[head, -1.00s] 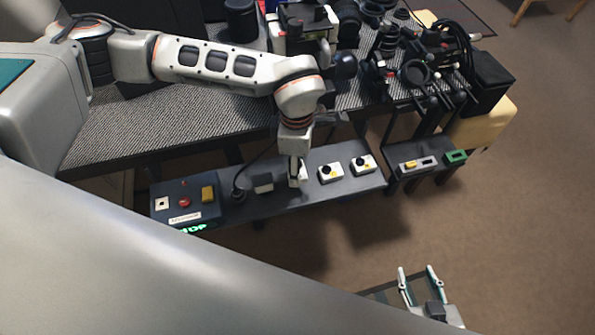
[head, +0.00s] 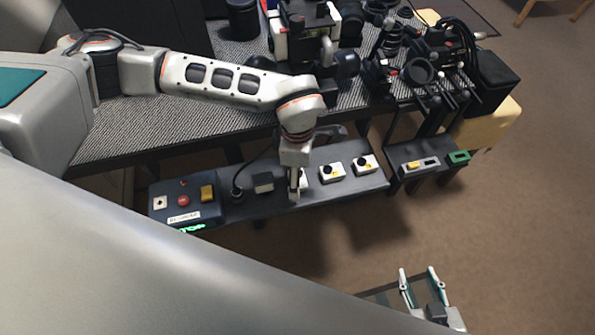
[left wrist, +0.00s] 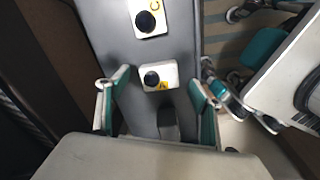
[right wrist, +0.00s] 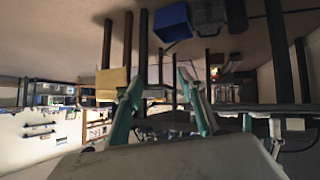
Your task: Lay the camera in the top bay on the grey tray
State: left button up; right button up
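My left gripper (head: 295,194) points down over the dark grey ledge (head: 345,189). In the left wrist view its fingers (left wrist: 157,103) are spread wide with nothing between the tips. A small white box with a round black part and a yellow mark (left wrist: 158,77) lies beyond the fingertips, apart from them; the gripper partly hides it in the head view (head: 303,182). I cannot tell whether such a box is the camera. Another white box (head: 331,173) sits to its right. My right gripper (head: 420,271) is open and empty at lower right, away from the ledge. I cannot clearly identify a grey tray.
A control box (head: 183,202) with a red button stands at the ledge's left end. A third white box (head: 364,164) is farther right. The textured table (head: 135,128) behind holds a white and black device (head: 304,32) and dark equipment. Floor (head: 480,235) is clear at right.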

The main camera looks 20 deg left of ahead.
jog(key=shift+s+f, duration=0.1)
jog(key=shift+f, duration=0.05)
pick_arm(q)
notch_tip(320, 180, up, 12)
jog(key=p, duration=0.2)
jog(key=shift+r, duration=0.15)
pick_arm(e)
jog(key=shift+a+r, duration=0.1)
jog(key=shift+r, duration=0.6)
jog(key=shift+s, duration=0.1)
